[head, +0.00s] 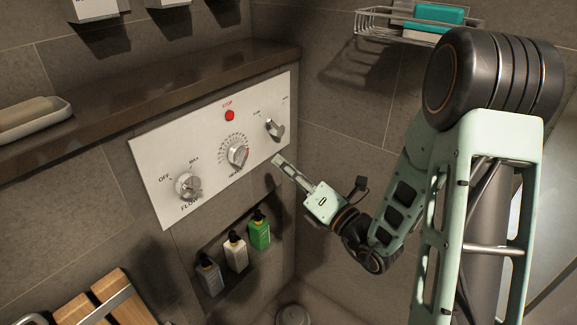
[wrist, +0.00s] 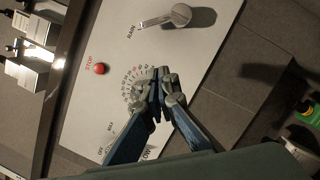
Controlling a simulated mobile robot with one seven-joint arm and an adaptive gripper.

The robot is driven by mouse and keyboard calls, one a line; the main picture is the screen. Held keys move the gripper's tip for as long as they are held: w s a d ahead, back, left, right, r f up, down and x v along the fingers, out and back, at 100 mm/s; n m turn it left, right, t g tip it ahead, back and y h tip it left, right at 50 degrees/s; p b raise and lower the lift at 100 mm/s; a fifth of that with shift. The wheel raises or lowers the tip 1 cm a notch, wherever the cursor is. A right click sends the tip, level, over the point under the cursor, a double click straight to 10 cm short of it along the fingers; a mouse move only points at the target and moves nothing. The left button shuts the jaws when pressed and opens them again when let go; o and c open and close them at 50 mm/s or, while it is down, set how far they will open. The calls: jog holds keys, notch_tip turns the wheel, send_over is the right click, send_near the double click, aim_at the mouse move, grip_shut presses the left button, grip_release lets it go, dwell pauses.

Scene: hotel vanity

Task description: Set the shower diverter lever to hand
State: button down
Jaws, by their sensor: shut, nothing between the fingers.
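The shower diverter lever (head: 275,129) is a grey metal knob with a short handle at the right end of the white control panel (head: 150,160). In the wrist view the lever (wrist: 180,15) is at the top, and its handle points toward the word RAIN. The hand label is not readable in either view. My gripper (head: 278,161) is shut and empty, just below and in front of the panel's right end. In the wrist view its fingertips (wrist: 160,76) overlap the temperature dial's scale, and the lever is apart from them.
The panel also bears a red STOP button (head: 229,115), a temperature dial (head: 238,155) and a flow knob (head: 187,186). A stone ledge (head: 190,85) runs above it. Several bottles (head: 260,231) stand in a niche below. A wire rack (head: 385,30) hangs on the right wall.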

aim_at(274, 126)
jog(key=b+x, duration=0.1)
jog(key=x, duration=0.5)
jog(key=shift+s, duration=0.1)
jog(key=shift+w+d+r, duration=0.3)
jog(key=shift+w+r, duration=0.2)
jog(key=shift+w, duration=0.1)
jog(key=shift+w+d+r, duration=0.35)
jog(key=shift+w+r, duration=0.15)
jog(key=shift+w, duration=0.05)
jog(key=shift+w+d+r, duration=0.2)
jog(key=shift+w+r, duration=0.05)
jog(key=shift+r, duration=0.05)
jog(key=shift+d+r+m+p, duration=0.15)
jog(key=shift+m+p, duration=0.15)
